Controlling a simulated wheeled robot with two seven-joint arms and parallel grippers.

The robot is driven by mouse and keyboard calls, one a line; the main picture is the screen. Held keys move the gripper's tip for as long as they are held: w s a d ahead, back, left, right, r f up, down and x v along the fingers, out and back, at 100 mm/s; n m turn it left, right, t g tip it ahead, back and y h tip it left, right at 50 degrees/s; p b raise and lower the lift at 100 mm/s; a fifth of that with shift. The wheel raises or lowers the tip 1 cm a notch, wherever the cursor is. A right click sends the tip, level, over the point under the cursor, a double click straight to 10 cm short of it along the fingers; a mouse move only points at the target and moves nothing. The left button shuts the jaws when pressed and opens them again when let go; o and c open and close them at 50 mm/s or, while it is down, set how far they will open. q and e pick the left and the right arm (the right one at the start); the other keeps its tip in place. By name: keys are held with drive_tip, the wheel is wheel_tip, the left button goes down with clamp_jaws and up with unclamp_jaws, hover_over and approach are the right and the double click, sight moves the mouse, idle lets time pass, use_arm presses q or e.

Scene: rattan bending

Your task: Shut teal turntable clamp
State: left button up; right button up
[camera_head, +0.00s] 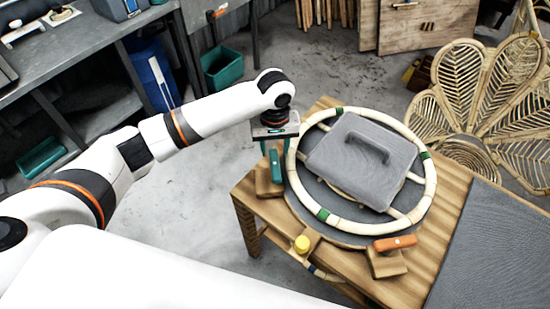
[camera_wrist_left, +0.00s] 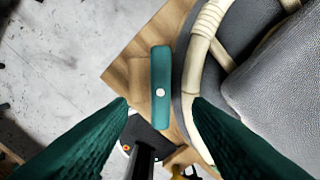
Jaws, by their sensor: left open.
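The teal clamp (camera_head: 276,166) is a long rounded lever on a wooden block (camera_head: 268,186) at the left of the turntable (camera_head: 303,200). Its lever (camera_wrist_left: 160,84) lies beside the pale rattan ring (camera_head: 291,165), along its edge, not across it. A round pale pin shows on the lever in the left wrist view. My left gripper (camera_head: 276,149) is above the clamp, open and empty. In the left wrist view its two teal fingers (camera_wrist_left: 161,101) are spread, with the lever between and beyond them. Contact with the lever cannot be told. My right gripper is out of view.
A grey padded block with a handle (camera_head: 366,158) sits inside the ring. A woven rattan chair back (camera_head: 480,90) stands right. Open floor (camera_head: 190,215) lies left.

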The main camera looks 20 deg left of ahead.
sight(275, 164)
use_arm(q)
wheel_tip(275, 164, down, 6)
drive_tip(key=shift+f, duration=0.15)
drive_tip(key=shift+c, duration=0.2)
drive_tip(key=c, duration=0.9)
drive_tip(key=shift+c, duration=0.2)
